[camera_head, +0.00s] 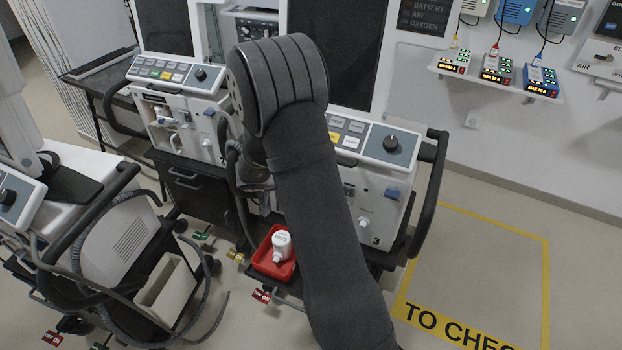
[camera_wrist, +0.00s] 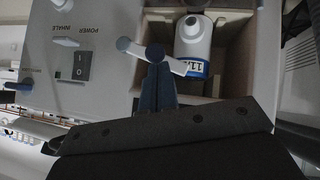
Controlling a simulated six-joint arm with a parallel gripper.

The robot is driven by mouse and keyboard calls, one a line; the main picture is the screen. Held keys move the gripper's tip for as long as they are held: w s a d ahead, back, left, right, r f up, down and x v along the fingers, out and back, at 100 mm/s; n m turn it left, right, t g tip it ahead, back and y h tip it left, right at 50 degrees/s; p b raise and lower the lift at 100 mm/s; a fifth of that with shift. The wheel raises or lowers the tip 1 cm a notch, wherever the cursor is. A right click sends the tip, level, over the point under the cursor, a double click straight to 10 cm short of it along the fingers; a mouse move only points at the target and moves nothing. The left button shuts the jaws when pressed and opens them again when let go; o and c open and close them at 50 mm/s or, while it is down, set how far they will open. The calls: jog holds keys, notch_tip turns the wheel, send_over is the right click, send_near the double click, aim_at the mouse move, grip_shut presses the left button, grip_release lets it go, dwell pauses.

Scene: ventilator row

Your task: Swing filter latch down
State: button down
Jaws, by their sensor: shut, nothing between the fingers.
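In the wrist view a pale filter latch (camera_wrist: 174,65) runs from a round dark pivot on the ventilator's front. Its arm slants across the front of a white filter (camera_wrist: 193,38) with a blue label band. The filter sits in an open recess (camera_wrist: 233,48). My gripper (camera_wrist: 158,72) is shut and empty, its blue-grey fingertips at the latch beside the pivot. I cannot tell whether they touch it. In the head view my arm covers much of ventilator 3 (camera_head: 397,190) and hides the latch and my gripper.
Beside the recess is a power switch (camera_wrist: 75,66) on the panel. A red tray (camera_head: 265,264) with a white filter-like part (camera_head: 281,246) stands low on the ventilator's left. Other ventilators (camera_head: 178,108) stand to the left. A yellow-marked floor area (camera_head: 490,270) on the right is clear.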

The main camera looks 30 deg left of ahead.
jog(key=shift+a+f+n+h, duration=0.3)
jog(key=shift+f+h, duration=0.25)
jog(key=shift+h, duration=0.05)
jog(key=shift+d, duration=0.1)
jog(key=shift+d+r, duration=0.25)
jog(key=shift+d, duration=0.35)
jog(key=w+a+r+v, duration=0.1)
jog(key=w+v, duration=0.1)
jog(key=v, duration=1)
jog(key=shift+s+r, duration=0.35)
jog(key=shift+r, duration=0.25)
